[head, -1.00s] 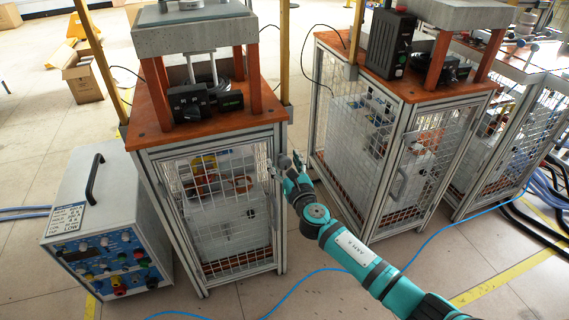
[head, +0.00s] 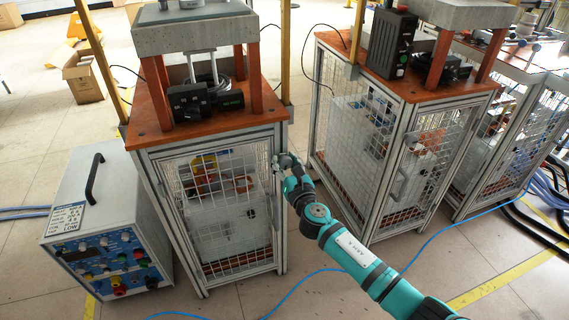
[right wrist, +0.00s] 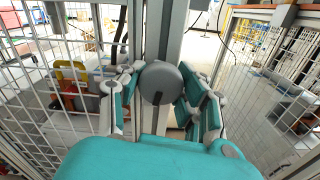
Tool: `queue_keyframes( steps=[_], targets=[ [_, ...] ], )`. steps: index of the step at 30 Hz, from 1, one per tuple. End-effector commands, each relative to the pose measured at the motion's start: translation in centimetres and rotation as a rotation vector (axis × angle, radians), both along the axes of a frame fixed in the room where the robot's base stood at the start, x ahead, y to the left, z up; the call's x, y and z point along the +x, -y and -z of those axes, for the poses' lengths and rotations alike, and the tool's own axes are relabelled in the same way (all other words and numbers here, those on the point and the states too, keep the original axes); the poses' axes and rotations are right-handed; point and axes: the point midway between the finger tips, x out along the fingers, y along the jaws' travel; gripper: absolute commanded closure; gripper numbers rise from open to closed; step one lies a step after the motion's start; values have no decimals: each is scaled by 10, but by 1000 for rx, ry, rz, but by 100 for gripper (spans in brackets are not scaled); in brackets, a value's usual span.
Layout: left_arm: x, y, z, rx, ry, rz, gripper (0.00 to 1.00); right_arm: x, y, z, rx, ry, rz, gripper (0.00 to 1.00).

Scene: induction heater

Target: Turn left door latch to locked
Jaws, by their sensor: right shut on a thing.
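The left door is the wire-mesh door (head: 192,241) of the left cabinet, and it looks closed. Its latch shows in the right wrist view as a round grey knob (right wrist: 161,76) with a dark mark low on its face, at the door's frame. My right gripper (head: 280,161) is at the upper right edge of this door. In the right wrist view its teal-and-grey fingers stand on both sides of the knob, shut on it. In the head view the gripper hides the latch. Whether the latch is locked cannot be told. My left gripper is not in view.
A second mesh cabinet (head: 350,150) stands to the right, with a floor gap between it and the left one. A control box (head: 110,235) stands left of the left cabinet. A blue cable (head: 310,273) lies on the floor in front.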

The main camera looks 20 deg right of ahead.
Motion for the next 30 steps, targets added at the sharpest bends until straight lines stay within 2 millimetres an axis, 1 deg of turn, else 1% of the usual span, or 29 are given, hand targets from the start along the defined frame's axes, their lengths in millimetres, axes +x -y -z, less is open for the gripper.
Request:
queue_keyframes(
  steps=[1, 12, 20, 30],
  targets=[
    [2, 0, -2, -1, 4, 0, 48, -1, -1, 3, 42, -5, -1, 98],
    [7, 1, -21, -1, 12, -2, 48, -2, -2, 5, 393, -19, 0, 98],
    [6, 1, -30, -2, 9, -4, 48, -2, -2, 4, 640, -29, 2, 98],
    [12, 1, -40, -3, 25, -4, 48, -2, -2, 5, 960, -41, 4, 98]
  ],
)
